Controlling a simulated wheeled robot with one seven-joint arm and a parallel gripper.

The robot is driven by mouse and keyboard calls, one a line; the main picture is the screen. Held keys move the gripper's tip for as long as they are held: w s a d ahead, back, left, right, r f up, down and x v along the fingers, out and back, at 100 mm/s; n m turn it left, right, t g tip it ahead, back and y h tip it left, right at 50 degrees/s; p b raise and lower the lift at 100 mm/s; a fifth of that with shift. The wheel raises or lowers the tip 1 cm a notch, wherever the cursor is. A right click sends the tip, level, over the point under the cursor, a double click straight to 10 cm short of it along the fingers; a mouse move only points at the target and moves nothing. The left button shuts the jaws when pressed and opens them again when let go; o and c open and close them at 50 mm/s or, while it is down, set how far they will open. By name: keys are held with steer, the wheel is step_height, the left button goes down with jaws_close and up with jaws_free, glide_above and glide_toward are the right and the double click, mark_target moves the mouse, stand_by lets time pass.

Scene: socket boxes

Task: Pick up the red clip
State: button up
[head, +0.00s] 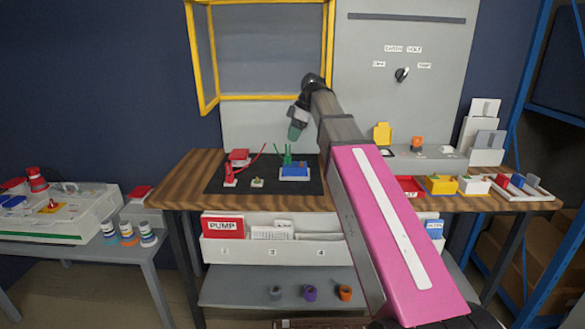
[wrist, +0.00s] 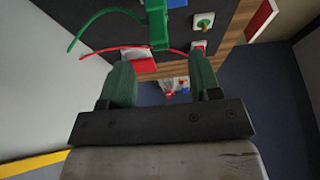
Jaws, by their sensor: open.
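The red clip (head: 230,174) stands on a small white base at the left front of the black mat, with a long thin red strip curving up to the right. In the wrist view its red part (wrist: 198,47) shows above the right finger, and the strip crosses to the left above both fingers. My gripper (head: 294,132) is above the back of the mat, up and to the right of the clip in the head view. In the wrist view my gripper (wrist: 161,68) has its two green fingers spread, with nothing held between them.
A red-topped white box (head: 239,156) stands behind the clip. A green clip (head: 287,156) stands at a blue box (head: 295,171) to the right. A small white block (head: 257,183) sits between them. The black mat (head: 270,185) has bare room at its front.

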glide_toward(229, 163)
steer(key=f, duration=0.2)
steer(key=x, duration=1.1)
steer(key=shift+a+r, duration=0.15)
steer(key=shift+a, duration=0.1)
steer(key=c, duration=1)
